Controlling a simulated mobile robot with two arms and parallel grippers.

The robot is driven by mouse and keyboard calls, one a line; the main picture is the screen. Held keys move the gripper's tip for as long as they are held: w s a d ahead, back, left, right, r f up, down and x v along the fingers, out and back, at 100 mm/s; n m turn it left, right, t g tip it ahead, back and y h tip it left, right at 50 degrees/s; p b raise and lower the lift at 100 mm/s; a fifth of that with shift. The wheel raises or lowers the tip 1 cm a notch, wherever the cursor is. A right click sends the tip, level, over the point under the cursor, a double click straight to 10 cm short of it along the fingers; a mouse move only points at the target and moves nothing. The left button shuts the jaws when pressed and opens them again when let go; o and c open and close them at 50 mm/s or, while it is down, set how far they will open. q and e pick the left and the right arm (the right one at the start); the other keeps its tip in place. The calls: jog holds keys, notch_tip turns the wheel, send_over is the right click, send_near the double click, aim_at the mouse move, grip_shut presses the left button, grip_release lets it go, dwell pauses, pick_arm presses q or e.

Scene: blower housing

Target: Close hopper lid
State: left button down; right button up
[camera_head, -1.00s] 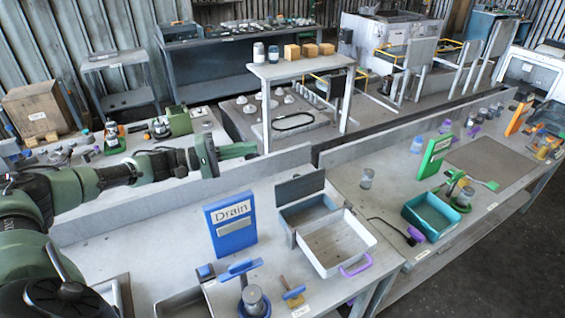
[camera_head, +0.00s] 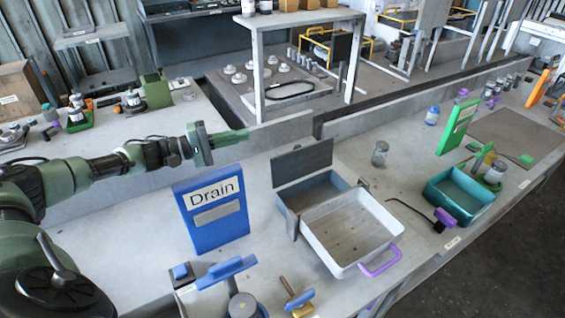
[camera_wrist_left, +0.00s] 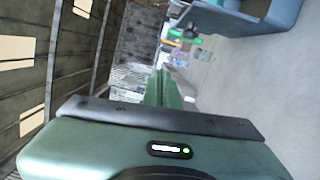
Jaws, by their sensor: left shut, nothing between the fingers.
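The hopper (camera_head: 289,200) is a grey box on the near bench, in the middle of the head view. Its flat grey lid (camera_head: 302,163) stands raised along the back edge, so the hopper is open. A white tray (camera_head: 350,232) with a purple handle (camera_head: 381,262) adjoins its front. My left gripper (camera_head: 243,136) is shut and empty, up and left of the lid and apart from it. Its green fingers also show together in the left wrist view (camera_wrist_left: 163,90). My right gripper is not in view.
A blue "Drain" sign (camera_head: 212,209) stands left of the hopper. A blue-handled tool (camera_head: 228,272) lies in front of it. A glass jar (camera_head: 380,153) and a teal bin (camera_head: 459,196) are to the right. A low wall (camera_head: 283,131) runs behind the bench.

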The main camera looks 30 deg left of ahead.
aim_at(301, 159)
pick_arm(q)
notch_tip(301, 159, down, 5)
jog(key=b, duration=0.3)
jog(key=w+d+p, duration=0.3)
jog(key=w+d, duration=0.2)
jog(key=d, duration=0.5)
jog(key=shift+w+r, duration=0.3)
jog(key=shift+w, duration=0.05)
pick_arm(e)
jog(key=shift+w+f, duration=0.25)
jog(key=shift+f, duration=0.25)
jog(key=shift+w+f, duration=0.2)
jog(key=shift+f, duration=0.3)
